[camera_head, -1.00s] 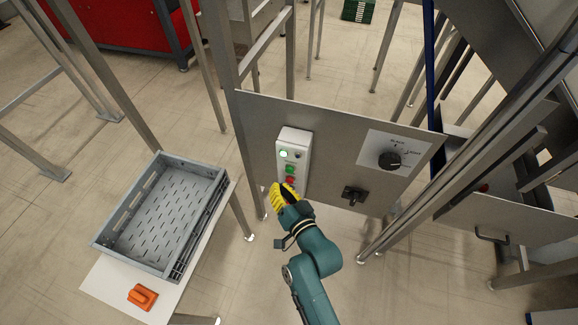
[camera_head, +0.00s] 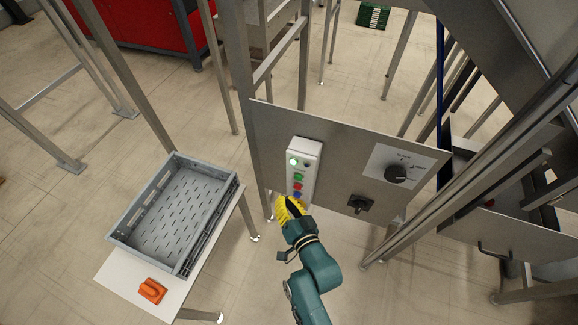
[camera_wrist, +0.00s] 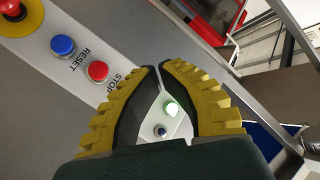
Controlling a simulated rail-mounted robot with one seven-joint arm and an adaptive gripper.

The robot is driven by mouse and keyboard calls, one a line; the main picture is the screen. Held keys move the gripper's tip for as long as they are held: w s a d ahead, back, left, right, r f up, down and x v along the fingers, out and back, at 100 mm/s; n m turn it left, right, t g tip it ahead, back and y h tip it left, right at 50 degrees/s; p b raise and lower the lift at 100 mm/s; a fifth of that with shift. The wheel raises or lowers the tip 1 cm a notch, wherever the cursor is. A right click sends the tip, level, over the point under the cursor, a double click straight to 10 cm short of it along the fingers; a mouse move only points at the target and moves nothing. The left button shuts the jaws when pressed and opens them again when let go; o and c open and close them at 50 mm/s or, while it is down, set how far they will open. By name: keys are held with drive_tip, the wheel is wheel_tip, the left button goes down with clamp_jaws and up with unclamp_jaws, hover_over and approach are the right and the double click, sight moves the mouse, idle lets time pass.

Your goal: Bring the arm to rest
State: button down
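My gripper (camera_head: 289,207) has yellow ribbed fingers and is in front of the lower end of a pale control box (camera_head: 306,160). In the wrist view, the gripper's fingertips (camera_wrist: 159,68) are close together with nothing held between them. The same view shows a blue button (camera_wrist: 62,46) by the word RESET, a red button (camera_wrist: 98,71) by the word STOP, and a lit green lamp (camera_wrist: 172,109). A red knob on a yellow base (camera_wrist: 14,14) is cut off at the upper left. I see no contact with the box.
A metal panel (camera_head: 335,145) carries the box, a black rotary knob (camera_head: 396,173) and a black handle (camera_head: 361,204). To the left, a grey crate (camera_head: 127,242) stands on a white table (camera_head: 120,279) beside an orange object (camera_head: 152,290). Metal posts stand around the panel.

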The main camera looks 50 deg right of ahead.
drive_tip(key=w+a+r+n+t+y, duration=0.1)
drive_tip(key=w+a+r+t, duration=0.1)
drive_tip(key=w+a+r, duration=0.35)
drive_tip(key=w+a+r+n+t+y, duration=0.1)
drive_tip(key=w+a+r+t, duration=0.15)
drive_tip(key=r, duration=0.65)
drive_tip(key=a+r+n+t+y, duration=0.1)
drive_tip(key=a+r, duration=0.2)
drive_tip(key=r, duration=0.3)
drive_tip(key=w+a+r+n+t+y, duration=0.1)
drive_tip(key=a+r+n, duration=0.1)
drive_tip(key=r, duration=0.4)
drive_tip(key=a+r+n+y, duration=0.1)
drive_tip(key=a+r, duration=0.2)
drive_tip(key=r, duration=0.4)
drive_tip(key=s+a+r+n+t+y, duration=0.1)
drive_tip(key=s+a+r+n, duration=0.15)
drive_tip(key=r, duration=0.35)
drive_tip(key=s+a+r+n+t+y, duration=0.1)
drive_tip(key=s+a+r, duration=0.1)
drive_tip(key=s+r, duration=0.3)
drive_tip(key=s+r+n+g+h, duration=0.2)
drive_tip(key=s, duration=0.3)
wheel_tip(320, 180, up, 33)
drive_tip(key=p, duration=3.2)
drive_tip(key=shift+w+d+y+p, duration=0.3)
drive_tip(key=shift+d+y+p, duration=0.1)
drive_tip(key=shift+d, duration=0.05)
drive_tip(key=shift+t, duration=0.25)
